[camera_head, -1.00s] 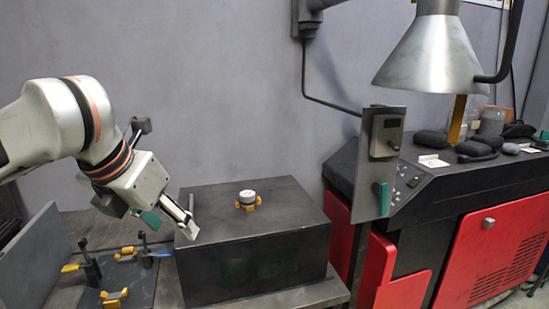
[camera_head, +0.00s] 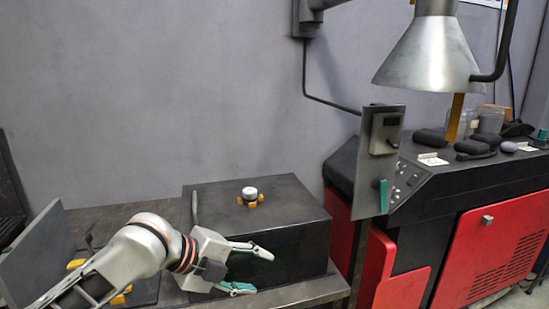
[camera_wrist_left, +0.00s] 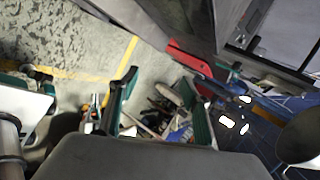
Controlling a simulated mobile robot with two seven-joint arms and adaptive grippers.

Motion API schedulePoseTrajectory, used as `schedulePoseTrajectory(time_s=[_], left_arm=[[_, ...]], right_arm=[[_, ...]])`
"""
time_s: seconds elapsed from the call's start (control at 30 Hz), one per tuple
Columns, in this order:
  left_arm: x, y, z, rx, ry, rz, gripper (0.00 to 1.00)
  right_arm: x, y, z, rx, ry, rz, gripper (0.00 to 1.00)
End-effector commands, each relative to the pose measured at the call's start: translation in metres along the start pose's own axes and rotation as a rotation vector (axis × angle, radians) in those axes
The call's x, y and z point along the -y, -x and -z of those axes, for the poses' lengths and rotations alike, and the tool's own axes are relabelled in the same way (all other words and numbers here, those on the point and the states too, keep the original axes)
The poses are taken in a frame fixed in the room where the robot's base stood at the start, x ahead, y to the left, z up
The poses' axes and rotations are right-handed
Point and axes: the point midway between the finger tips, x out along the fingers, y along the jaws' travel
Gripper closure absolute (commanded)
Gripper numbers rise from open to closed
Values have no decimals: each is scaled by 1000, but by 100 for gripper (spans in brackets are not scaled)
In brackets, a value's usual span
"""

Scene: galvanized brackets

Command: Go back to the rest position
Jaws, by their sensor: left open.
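My left gripper (camera_head: 250,270) is in front of the black box's front face in the head view, low and pointing right. Its two fingers are spread apart with nothing between them. In the left wrist view the open fingers (camera_wrist_left: 160,105) frame the floor and blurred clutter. A white round part (camera_head: 250,192) sits on yellow supports (camera_head: 250,201) on top of the black box (camera_head: 290,207), apart from the gripper. My right gripper is not in any view.
A grey upright plate (camera_head: 38,255) stands at the left, with yellow pieces (camera_head: 77,264) partly hidden by my arm. A red and black machine (camera_head: 490,250) stands at the right, under a metal lamp shade (camera_head: 430,55). The space above the box is clear.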

Motion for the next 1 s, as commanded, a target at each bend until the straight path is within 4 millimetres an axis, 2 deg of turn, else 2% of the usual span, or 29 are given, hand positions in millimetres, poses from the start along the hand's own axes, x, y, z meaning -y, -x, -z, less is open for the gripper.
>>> schedulePoseTrajectory(time_s=[0.03, 0.1, 0.27, 0.47, 0.57, 0.73, 0.87, 1.0], left_arm=[[-11, -14, 2, -10, 101, 27, 52], [-22, -28, 0, -10, 235, 71, 52], [-56, -56, -8, 2, 537, 163, 52], [-121, -81, -21, 53, 897, 264, 52], [-163, -88, -26, 91, 1066, 309, 52], [-247, -90, -27, 181, 1321, 379, 52], [-320, -82, -19, 266, 1489, 424, 52], [-392, -65, -2, 357, 1627, 462, 52]], right_arm=[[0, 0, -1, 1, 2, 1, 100], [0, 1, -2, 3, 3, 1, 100], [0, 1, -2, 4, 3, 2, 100], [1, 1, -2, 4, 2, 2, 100], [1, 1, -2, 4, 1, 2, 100], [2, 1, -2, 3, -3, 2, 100], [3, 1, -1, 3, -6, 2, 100], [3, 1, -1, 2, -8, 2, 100]])
